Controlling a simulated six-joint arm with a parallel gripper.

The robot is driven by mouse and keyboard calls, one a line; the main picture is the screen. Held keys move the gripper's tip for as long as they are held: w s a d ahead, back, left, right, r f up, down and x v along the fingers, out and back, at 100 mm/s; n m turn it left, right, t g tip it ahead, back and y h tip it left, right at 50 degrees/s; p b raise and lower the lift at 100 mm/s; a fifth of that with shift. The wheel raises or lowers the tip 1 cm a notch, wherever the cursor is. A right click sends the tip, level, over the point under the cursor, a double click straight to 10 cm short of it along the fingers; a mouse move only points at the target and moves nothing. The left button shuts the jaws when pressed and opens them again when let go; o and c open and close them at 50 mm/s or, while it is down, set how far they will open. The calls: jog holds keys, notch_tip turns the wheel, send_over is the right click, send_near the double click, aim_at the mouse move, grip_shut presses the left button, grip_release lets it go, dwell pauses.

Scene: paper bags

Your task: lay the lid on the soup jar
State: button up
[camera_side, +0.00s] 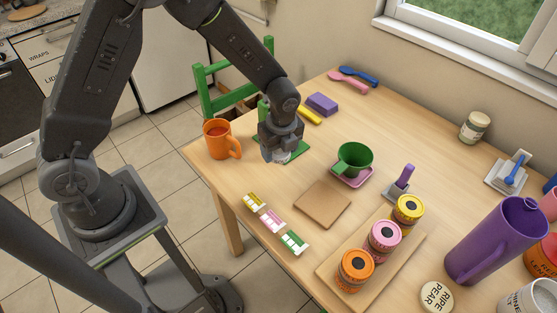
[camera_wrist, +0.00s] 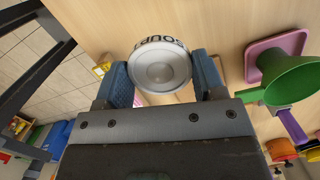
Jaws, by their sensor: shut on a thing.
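My gripper (camera_side: 281,152) is low over the table near its left side, pointing down. In the wrist view its two blue fingers (camera_wrist: 162,80) are closed on the sides of a round silver-grey lid (camera_wrist: 160,66) with a raised centre. A white band (camera_wrist: 160,42) lettered SOUP curves along the lid's far edge. I cannot tell whether this band is the soup jar's wall or part of the lid. In the side view only a small pale part shows under the fingers, and my gripper hides the rest.
A green mat (camera_side: 299,151) lies by my gripper. A brown square board (camera_side: 322,204) and several coloured tags lie in front. Several small jars stand further right.

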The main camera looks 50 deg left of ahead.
jog(key=w+a+r+m, duration=0.5)
jog(key=w+a+r, duration=0.1)
jog(key=w, duration=0.4)
jog(key=shift+a+r+m+t, duration=0.3)
jog(key=shift+a+r, duration=0.05)
jog(key=shift+a, duration=0.15)
jog(key=shift+f, duration=2.85)
jog(key=shift+f, duration=0.95)
jog(key=o, duration=1)
jog(key=shift+c, duration=0.2)
jog(key=shift+s+d+r, duration=0.1)
jog(key=shift+d+r, duration=0.05)
jog(key=shift+r, duration=1.1)
jog(key=shift+s+d+r, duration=0.1)
jog(key=shift+r, duration=1.15)
